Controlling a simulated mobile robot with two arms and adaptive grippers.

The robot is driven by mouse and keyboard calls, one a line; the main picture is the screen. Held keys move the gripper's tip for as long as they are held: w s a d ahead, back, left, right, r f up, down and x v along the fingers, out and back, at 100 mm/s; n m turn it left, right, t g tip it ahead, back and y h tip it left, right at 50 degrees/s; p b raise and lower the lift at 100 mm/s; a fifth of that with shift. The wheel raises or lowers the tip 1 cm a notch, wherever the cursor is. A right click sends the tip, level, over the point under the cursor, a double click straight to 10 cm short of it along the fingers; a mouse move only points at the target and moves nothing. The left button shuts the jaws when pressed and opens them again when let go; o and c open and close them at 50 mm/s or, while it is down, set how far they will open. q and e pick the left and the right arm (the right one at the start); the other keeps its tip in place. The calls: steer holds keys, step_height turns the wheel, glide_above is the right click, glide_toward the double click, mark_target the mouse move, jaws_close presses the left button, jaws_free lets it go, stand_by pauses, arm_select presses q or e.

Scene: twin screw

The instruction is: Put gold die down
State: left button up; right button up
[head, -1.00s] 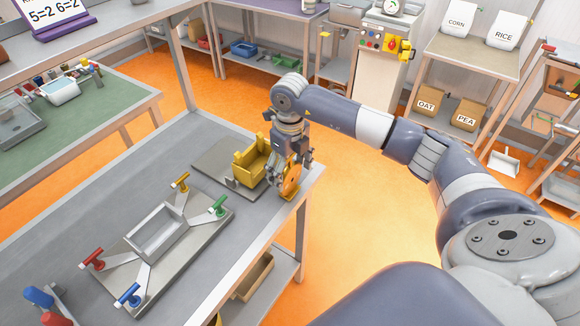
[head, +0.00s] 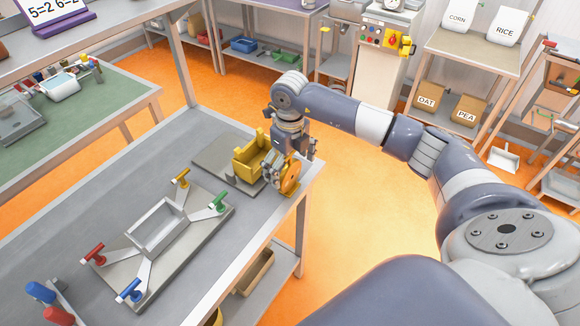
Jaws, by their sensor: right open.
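The gold die (head: 290,179), a gold disc-like piece with a round face, is at the right corner of the grey table (head: 205,262). It looks upright and appears to rest on the tabletop, though its underside is hard to see. My right gripper (head: 276,170) is open, pointing down directly beside and behind the die. The fingers partly overlap the die, so I cannot tell whether they touch it. My left gripper is not in view.
A yellow slotted block (head: 250,156) on a grey plate (head: 214,162) stands just left of the gripper. A fixture plate (head: 125,264) with colored clamp handles and a rectangular frame (head: 156,234) lies further left. The table edge is close right of the die.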

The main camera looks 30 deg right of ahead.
step_height(320, 180, up, 10)
steer(key=b, duration=0.3)
steer(key=shift+r+b, duration=0.25)
steer(key=shift+b, duration=0.1)
steer(key=shift+r, duration=0.75)
